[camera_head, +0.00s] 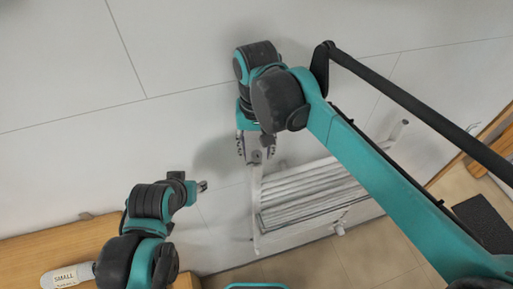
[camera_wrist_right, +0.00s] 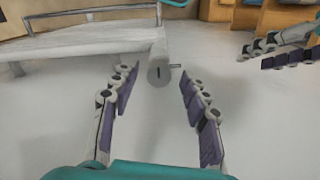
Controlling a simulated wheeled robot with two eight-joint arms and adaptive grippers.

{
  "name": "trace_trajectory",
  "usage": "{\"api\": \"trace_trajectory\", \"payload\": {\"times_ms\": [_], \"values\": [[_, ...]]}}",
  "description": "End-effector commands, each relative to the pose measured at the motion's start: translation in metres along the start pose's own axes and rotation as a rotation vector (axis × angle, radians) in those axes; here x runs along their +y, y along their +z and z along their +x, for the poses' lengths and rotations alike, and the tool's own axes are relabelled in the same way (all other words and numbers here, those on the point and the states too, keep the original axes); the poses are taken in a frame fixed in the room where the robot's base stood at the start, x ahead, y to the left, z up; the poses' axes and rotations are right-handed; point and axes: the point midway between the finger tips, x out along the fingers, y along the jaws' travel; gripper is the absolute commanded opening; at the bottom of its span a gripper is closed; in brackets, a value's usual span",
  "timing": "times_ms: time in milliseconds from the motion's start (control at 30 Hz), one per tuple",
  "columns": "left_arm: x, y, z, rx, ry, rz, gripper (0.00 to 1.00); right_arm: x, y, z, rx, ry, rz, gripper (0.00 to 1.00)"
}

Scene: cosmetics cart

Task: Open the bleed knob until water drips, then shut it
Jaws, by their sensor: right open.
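A white ribbed radiator (camera_head: 310,192) is mounted at the pale wall in the head view. A white tube (camera_head: 255,210) runs along its left side. In the right wrist view the tube's round end, with a dark slot and a small side pin, looks like the bleed knob (camera_wrist_right: 158,76). My right gripper (camera_head: 256,150) is open at the tube's upper end. In the wrist view its fingertips (camera_wrist_right: 158,84) stand either side of the knob, with visible gaps. My left gripper (camera_head: 203,187) is left of the radiator, clear of it; its jaw opening is unclear. No water shows.
A dark mat (camera_head: 484,222) lies at far right. The tiled floor (camera_head: 375,255) is clear below the radiator.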

Motion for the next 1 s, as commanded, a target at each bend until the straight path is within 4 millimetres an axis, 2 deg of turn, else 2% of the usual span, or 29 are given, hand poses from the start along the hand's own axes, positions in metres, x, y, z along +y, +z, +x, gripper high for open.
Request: {"api": "trace_trajectory", "payload": {"times_ms": [333, 367, 500, 533, 1000], "values": [[0.0000, -0.0007, -0.0009, 0.000, 0.000, 0.000, 0.40, 0.0002, 0.0001, 0.0069, 0.000, 0.000, 0.000, 0.46], [0.0000, -0.0007, -0.0009, 0.000, 0.000, 0.000, 0.40, 0.0002, 0.0002, 0.0069, 0.000, 0.000, 0.000, 0.43], [0.0000, -0.0008, -0.0009, 0.000, 0.000, 0.000, 0.40, 0.0002, 0.0001, 0.0067, 0.000, 0.000, 0.000, 0.06], [0.0000, -0.0008, -0.0009, 0.000, 0.000, 0.000, 0.40, 0.0002, 0.0001, 0.0067, 0.000, 0.000, 0.000, 0.00], [0.0000, 0.0005, 0.0010, 0.000, 0.000, 0.000, 0.40, 0.0002, -0.0006, 0.0071, 0.002, 0.000, -0.072, 0.00]]}}
